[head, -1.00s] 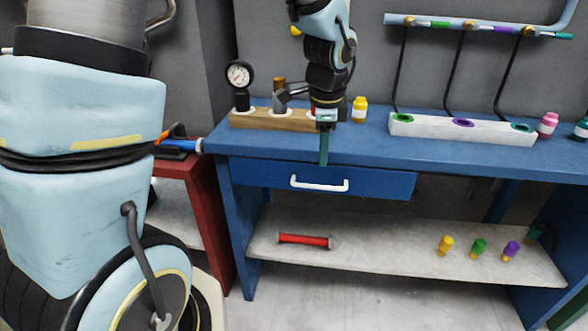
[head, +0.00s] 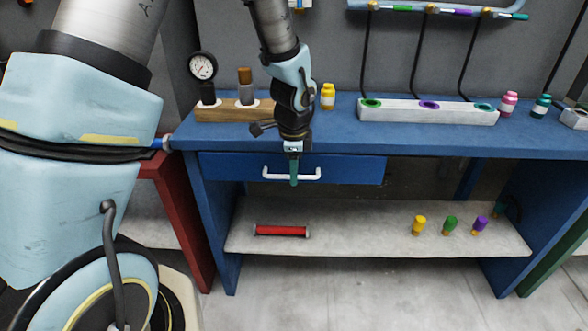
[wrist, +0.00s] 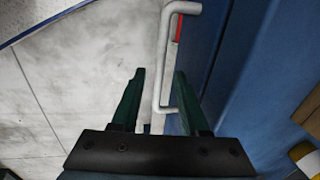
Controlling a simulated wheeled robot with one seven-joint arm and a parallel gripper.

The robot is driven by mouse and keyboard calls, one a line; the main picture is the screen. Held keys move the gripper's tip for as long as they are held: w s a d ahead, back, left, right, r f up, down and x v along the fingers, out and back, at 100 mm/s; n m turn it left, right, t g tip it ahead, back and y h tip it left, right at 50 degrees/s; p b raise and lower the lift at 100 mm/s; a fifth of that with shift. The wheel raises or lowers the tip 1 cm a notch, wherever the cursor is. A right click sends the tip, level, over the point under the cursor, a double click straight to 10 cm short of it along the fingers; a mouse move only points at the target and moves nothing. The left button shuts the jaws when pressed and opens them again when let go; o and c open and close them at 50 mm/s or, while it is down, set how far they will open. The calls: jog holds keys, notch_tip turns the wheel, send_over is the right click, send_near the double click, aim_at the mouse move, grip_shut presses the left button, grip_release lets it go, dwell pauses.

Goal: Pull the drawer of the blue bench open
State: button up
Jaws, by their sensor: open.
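The blue bench (head: 340,142) has a blue drawer (head: 350,170) under its top at the left, with its front close to the frame. The drawer's white bar handle (head: 308,175) shows in the head view and also in the wrist view (wrist: 165,60). My gripper (head: 294,182) is open and points down in front of the drawer at the middle of the handle. In the wrist view my gripper's two green fingers (wrist: 158,72) stand apart, and the handle shows between them, a little beyond the tips. I cannot tell whether a finger touches it.
On the bench top stand a gauge (head: 203,70) on a wooden block, a yellow bottle (head: 328,97) and a white socket block (head: 425,112). The lower shelf (head: 360,235) holds a red cylinder (head: 282,230) and several small coloured plugs. The floor in front is clear.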

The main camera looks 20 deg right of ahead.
grip_shut()
dwell(0.3)
dwell(1.1)
